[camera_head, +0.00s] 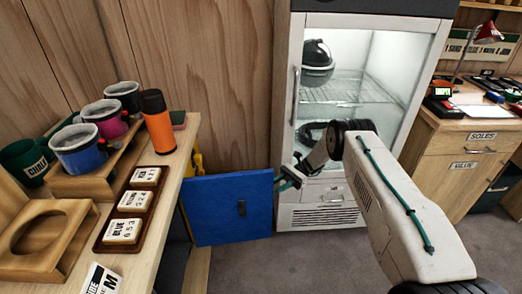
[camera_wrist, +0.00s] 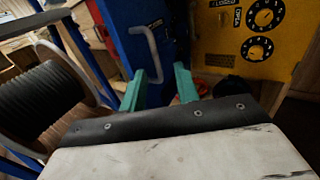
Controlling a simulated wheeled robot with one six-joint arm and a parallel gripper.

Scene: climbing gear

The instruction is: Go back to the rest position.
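My gripper (camera_head: 290,178) is in the middle of the head view, in front of the lower part of the glass-door cabinet and beside the top right corner of a blue panel (camera_head: 228,207). In the wrist view, its two green fingers (camera_wrist: 160,88) stand apart with nothing between them. The blue panel also shows in the wrist view (camera_wrist: 130,35), beyond the fingers, with a grey handle. My white arm reaches in from the lower right of the head view.
A wooden bench (camera_head: 172,180) on the left holds cups, an orange bottle (camera_head: 158,123) and labelled blocks. The glass-door cabinet (camera_head: 297,120) stands behind my arm, a desk (camera_head: 448,150) at right. The wrist view shows a cable spool (camera_wrist: 42,100) and yellow dial panel (camera_wrist: 228,45).

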